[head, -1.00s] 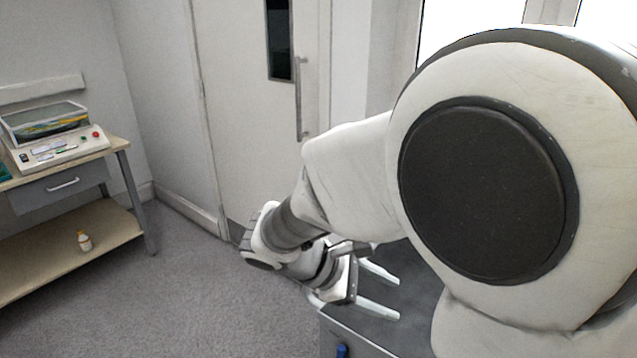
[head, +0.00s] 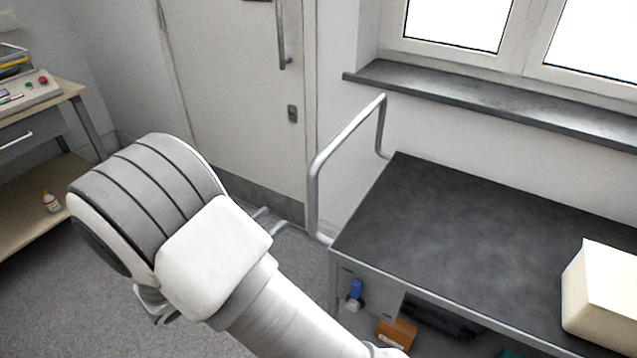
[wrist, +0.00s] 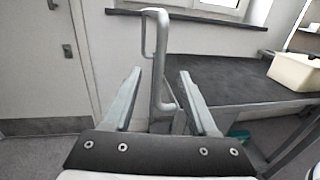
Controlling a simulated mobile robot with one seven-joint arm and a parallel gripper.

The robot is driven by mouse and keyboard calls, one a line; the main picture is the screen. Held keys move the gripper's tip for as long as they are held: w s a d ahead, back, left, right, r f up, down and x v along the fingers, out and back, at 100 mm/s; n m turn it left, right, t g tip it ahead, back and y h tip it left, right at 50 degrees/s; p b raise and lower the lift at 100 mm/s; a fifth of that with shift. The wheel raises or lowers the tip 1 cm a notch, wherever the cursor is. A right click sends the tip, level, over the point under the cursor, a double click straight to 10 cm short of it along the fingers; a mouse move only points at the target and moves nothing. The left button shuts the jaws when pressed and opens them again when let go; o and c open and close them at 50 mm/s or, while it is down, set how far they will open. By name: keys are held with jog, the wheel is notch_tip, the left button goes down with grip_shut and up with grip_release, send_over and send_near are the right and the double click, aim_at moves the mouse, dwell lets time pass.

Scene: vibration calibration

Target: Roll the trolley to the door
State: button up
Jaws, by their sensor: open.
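The trolley (head: 470,225) has a dark top and a bent metal tube handle (head: 315,190) at its left end. It stands below the window. The pale door (head: 235,100) is behind and left of it, closed, and also shows in the wrist view (wrist: 28,65). My gripper (head: 273,220) is left of the handle, its fingertips pointing towards it, mostly hidden by my wrist. In the wrist view my open, empty gripper (wrist: 161,72) has the handle's upright post (wrist: 162,50) lined up between its fingers. The post appears at or just beyond the fingertips; contact cannot be told.
A cream box (head: 605,295) sits on the trolley top at the right. Small items, including a blue one (head: 355,291) and an orange-brown box (head: 396,333), are below the top. A bench (head: 75,92) with a device stands at the far left. Grey floor is free before the door.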

jog(key=b+x, duration=0.2)
jog(key=x, duration=1.4)
jog(key=shift+w+d, duration=0.2)
jog(key=shift+d, duration=0.05)
grip_shut()
dwell(0.7)
